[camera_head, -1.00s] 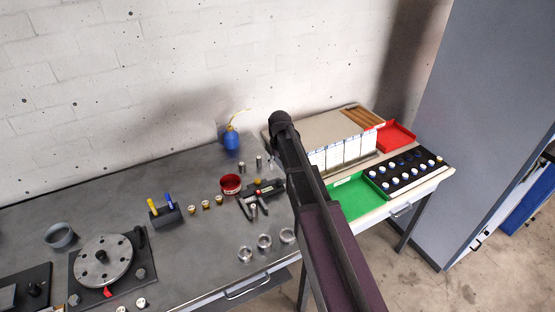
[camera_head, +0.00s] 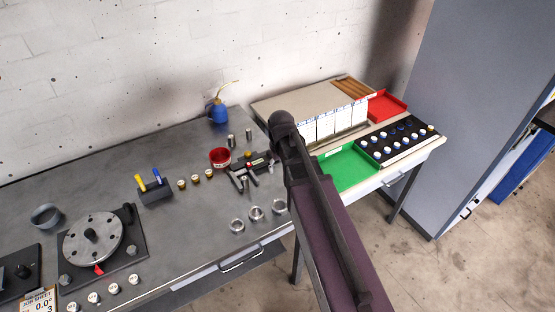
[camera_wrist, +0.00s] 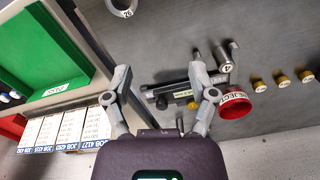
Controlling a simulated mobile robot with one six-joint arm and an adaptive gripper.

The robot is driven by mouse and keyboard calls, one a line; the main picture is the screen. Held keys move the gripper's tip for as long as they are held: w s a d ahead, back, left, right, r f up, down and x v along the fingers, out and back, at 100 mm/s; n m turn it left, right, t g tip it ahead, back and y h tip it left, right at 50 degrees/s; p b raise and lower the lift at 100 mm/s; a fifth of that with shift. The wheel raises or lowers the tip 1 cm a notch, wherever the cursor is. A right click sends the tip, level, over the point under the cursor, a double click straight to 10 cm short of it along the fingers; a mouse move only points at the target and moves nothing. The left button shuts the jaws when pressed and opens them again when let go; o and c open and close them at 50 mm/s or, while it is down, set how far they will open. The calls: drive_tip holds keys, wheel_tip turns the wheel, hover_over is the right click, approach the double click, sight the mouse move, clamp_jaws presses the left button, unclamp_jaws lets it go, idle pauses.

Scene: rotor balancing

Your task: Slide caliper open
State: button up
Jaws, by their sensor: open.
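The caliper (camera_head: 250,168) lies on the grey workbench (camera_head: 110,170), beside the red reject bowl (camera_head: 220,157). In the wrist view the dark caliper (camera_wrist: 180,89) lies across the picture beyond and partly behind my right finger. A metal cylinder marked 4 (camera_wrist: 225,64) is close to its jaw end. My gripper (camera_wrist: 161,84) is open, its two fingers wide apart with nothing held between them. The right finger overlaps the caliper's middle in the picture; I cannot tell whether it touches.
Several brass weights (camera_head: 196,179), a pen holder (camera_head: 155,189) and metal rings (camera_head: 256,213) stand around the caliper. A green tray (camera_head: 350,168), white job boxes (camera_head: 327,124) and a black vial rack (camera_head: 398,140) are to the right. A blue oil can (camera_head: 218,112) stands behind.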

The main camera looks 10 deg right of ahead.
drive_tip(key=s+f+b, duration=0.2)
drive_tip(key=s, duration=0.8)
drive_tip(key=shift+s+d+f, duration=0.25)
drive_tip(key=shift+d, duration=0.05)
wheel_tip(320, 180, up, 7)
drive_tip(key=m+p, duration=0.4)
drive_tip(key=p, duration=0.3)
hover_over(269, 151)
drive_tip(key=shift+s, duration=0.15)
drive_tip(key=shift+f+b, duration=0.3)
drive_tip(key=shift+b, duration=0.15)
wheel_tip(269, 151, down, 13)
drive_tip(key=b, duration=1.3)
drive_tip(key=shift+f, duration=0.15)
